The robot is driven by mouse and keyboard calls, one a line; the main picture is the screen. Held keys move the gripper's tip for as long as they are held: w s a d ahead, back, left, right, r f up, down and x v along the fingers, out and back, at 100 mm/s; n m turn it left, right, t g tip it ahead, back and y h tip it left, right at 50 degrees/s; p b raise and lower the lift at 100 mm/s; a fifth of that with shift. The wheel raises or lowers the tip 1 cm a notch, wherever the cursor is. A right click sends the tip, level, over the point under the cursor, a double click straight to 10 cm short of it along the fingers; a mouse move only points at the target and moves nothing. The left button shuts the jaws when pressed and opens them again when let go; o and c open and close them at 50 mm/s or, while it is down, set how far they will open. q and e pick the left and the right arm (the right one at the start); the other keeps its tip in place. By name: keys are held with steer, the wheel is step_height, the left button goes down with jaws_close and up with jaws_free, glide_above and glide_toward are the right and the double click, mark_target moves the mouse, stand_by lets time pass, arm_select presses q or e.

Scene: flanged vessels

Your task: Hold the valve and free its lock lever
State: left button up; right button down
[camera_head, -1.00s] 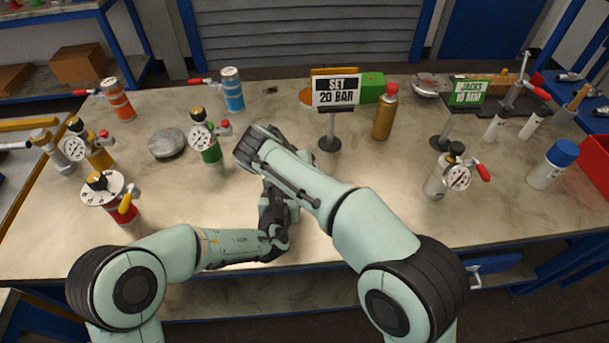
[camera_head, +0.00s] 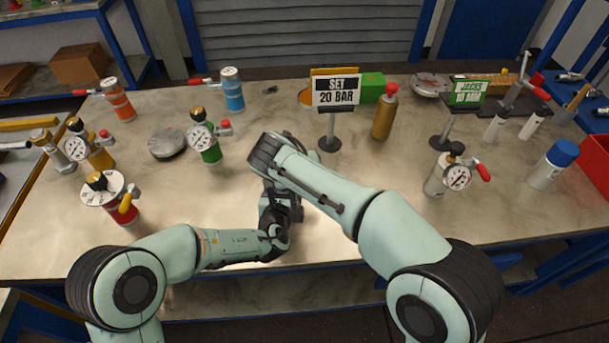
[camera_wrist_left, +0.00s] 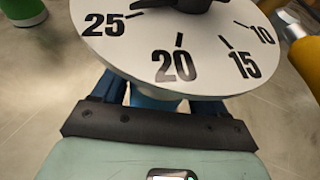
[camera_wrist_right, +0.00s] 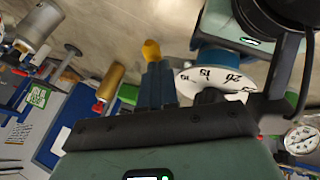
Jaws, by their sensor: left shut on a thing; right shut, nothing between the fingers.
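The valve has a white dial (camera_wrist_left: 180,50) marked 10, 15, 20 and 25, with a dark knob on top. A light blue body (camera_wrist_left: 149,98) shows under the dial. My left gripper (camera_wrist_left: 165,102) is shut on this body below the dial. The right wrist view shows the dial (camera_wrist_right: 205,80) beside my right gripper (camera_wrist_right: 155,72), which is shut and empty. A yellow-orange tip (camera_wrist_right: 151,49) shows at the right fingertips; it looks like the lever's grip, but I cannot tell whether they touch. In the head view my arms hide the valve.
A red vessel (camera_head: 122,216), a green one (camera_head: 211,156) and a silver one (camera_head: 436,184) stand around my arms. A "SET 20 BAR" sign (camera_head: 336,92) stands behind, beside a gold bottle (camera_head: 385,118). The bench between my right arm and the silver vessel is clear.

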steer(key=shift+d+n, duration=0.15)
steer(key=shift+n, duration=0.15)
steer(key=shift+s+d+n+t+y, duration=0.15)
steer(key=shift+d+n+t+y, duration=0.15)
steer(key=shift+d+n+y, duration=0.45)
steer(key=d+n+y, duration=0.1)
steer(key=n, duration=0.2)
steer(key=shift+d, duration=0.15)
steer(key=shift+w+d+n+y, duration=0.45)
steer(key=shift+d+n, duration=0.2)
steer(key=shift+n, duration=0.2)
steer(key=shift+w+d+n+y, duration=0.3)
steer(key=shift+d+n+y, duration=0.3)
steer(key=shift+n, duration=0.25)
steer(key=shift+w+d+n+y, duration=0.4)
steer(key=shift+d+n, duration=0.3)
steer(key=shift+n, duration=0.15)
steer(key=shift+w+d, duration=0.25)
steer(key=shift+w, duration=0.05)
steer(key=shift+w+d+t, duration=0.15)
steer(key=shift+w+t, duration=0.15)
steer(key=shift+w+a, duration=0.1)
steer(key=shift+a, duration=0.1)
stand_by(2.1)
